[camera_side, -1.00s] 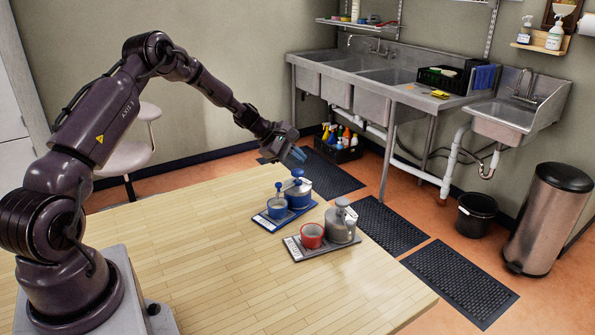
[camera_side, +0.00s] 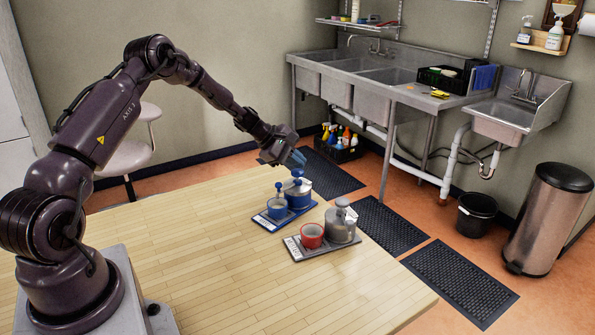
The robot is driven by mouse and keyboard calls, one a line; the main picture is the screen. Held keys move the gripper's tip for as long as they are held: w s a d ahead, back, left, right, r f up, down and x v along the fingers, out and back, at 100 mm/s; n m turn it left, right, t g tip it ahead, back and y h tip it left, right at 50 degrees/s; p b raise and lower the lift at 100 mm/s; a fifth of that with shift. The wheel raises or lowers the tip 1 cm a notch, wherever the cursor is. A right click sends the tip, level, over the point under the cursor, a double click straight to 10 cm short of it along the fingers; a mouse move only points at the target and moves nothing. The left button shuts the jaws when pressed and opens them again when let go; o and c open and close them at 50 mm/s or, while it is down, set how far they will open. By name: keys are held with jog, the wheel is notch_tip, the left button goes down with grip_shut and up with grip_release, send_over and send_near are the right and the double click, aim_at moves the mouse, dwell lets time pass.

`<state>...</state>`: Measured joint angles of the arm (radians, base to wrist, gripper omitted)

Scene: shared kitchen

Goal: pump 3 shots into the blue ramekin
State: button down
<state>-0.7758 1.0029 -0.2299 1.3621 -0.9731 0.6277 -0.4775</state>
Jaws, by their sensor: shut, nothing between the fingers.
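The blue ramekin (camera_side: 277,208) stands on a blue tray (camera_side: 264,223) on the wooden table. A blue pump dispenser (camera_side: 298,192) stands on the same tray, just behind and to the right of the ramekin, with a blue knob on top. I cannot tell whether the fingertips touch the pump. The inside of the ramekin is too small to read.
A grey tray (camera_side: 295,251) in front holds a red ramekin (camera_side: 311,236) and a grey pump dispenser (camera_side: 341,225). The left and front of the wooden table (camera_side: 230,280) are clear. Sinks and a bin stand beyond the table.

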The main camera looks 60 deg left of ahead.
aim_at(297, 172)
jog(key=shift+f, duration=1.25)
dwell(0.8)
jog(key=shift+r, duration=1.7)
notch_tip(297, 172, up, 6)
dwell(0.5)
